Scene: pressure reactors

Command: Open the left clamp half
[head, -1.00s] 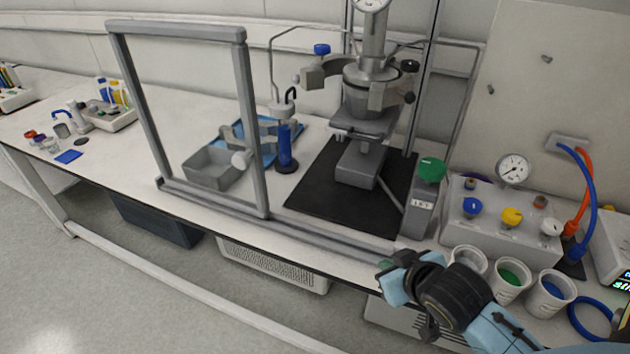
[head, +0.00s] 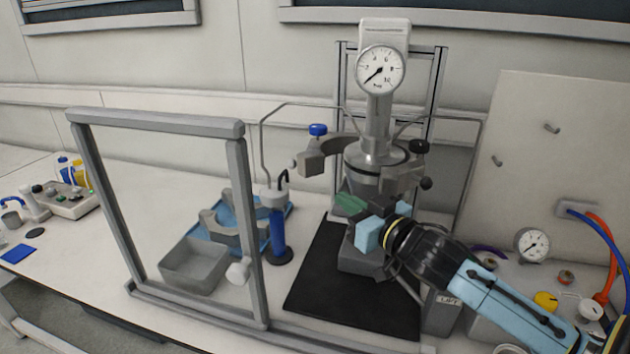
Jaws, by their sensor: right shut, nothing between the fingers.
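The reactor (head: 376,158) stands in the middle of the bench with a round gauge (head: 380,70) on top. The left clamp half (head: 322,156), a grey curved jaw, juts out to the left of the reactor's flange and its inner curve shows. The right clamp half (head: 402,180) sits against the reactor's right side, with a black ball knob (head: 426,183). My right gripper (head: 372,226) is shut and empty, in front of the reactor's lower part and below both clamp halves. It hides part of the stand there. My left gripper is not in view.
A grey frame (head: 243,200) with an open middle stands on the left. Behind it are a grey bin (head: 196,268), a blue tray (head: 277,214) with grey curved parts, and a blue cylinder (head: 277,235). A black mat (head: 325,285) lies under the reactor. Thin pipes flank the reactor.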

